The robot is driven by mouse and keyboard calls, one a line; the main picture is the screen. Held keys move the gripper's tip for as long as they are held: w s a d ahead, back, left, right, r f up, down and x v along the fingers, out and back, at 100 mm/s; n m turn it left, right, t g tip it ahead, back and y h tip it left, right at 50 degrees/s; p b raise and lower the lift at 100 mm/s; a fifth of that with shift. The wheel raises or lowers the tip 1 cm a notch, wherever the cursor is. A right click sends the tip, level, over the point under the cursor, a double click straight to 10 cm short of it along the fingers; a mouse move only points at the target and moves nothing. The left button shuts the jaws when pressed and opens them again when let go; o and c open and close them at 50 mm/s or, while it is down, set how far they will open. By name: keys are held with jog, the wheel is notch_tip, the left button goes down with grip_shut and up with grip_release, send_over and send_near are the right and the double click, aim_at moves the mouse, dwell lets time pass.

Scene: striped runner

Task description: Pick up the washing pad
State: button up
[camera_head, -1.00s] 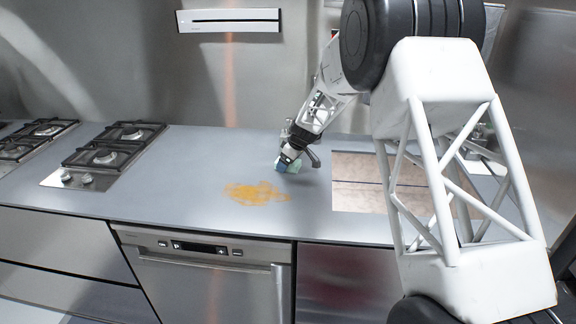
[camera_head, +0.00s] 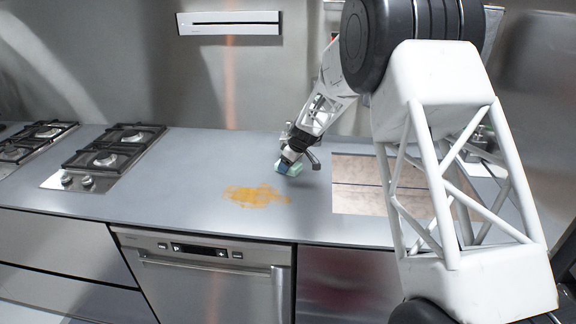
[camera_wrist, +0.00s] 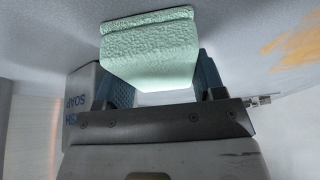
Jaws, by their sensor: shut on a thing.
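The washing pad (camera_wrist: 150,50) is a pale green, rough-textured block. In the wrist view it sits between the blue finger pads of my gripper (camera_wrist: 165,90), which is shut on it. In the head view the pad (camera_head: 290,169) shows as a small green patch at the fingertips of my gripper (camera_head: 287,165), low over the grey counter. I cannot tell whether the pad still touches the counter.
A box marked SOAP (camera_wrist: 77,95) stands close by my gripper in the wrist view. An orange stain (camera_head: 256,196) lies on the counter (camera_head: 190,180). A gas hob (camera_head: 105,155) is at the left and a striped runner (camera_head: 358,185) at the right.

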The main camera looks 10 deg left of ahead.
jog(key=shift+r, duration=0.15)
jog(key=shift+r, duration=0.15)
jog(key=s+d, duration=0.4)
jog(key=d, duration=0.6)
jog(key=s+d, duration=0.4)
jog(key=d, duration=0.5)
jog(key=s+d, duration=0.4)
jog(key=d, duration=0.6)
jog(key=shift+s+d, duration=0.15)
jog(key=shift+d, duration=0.15)
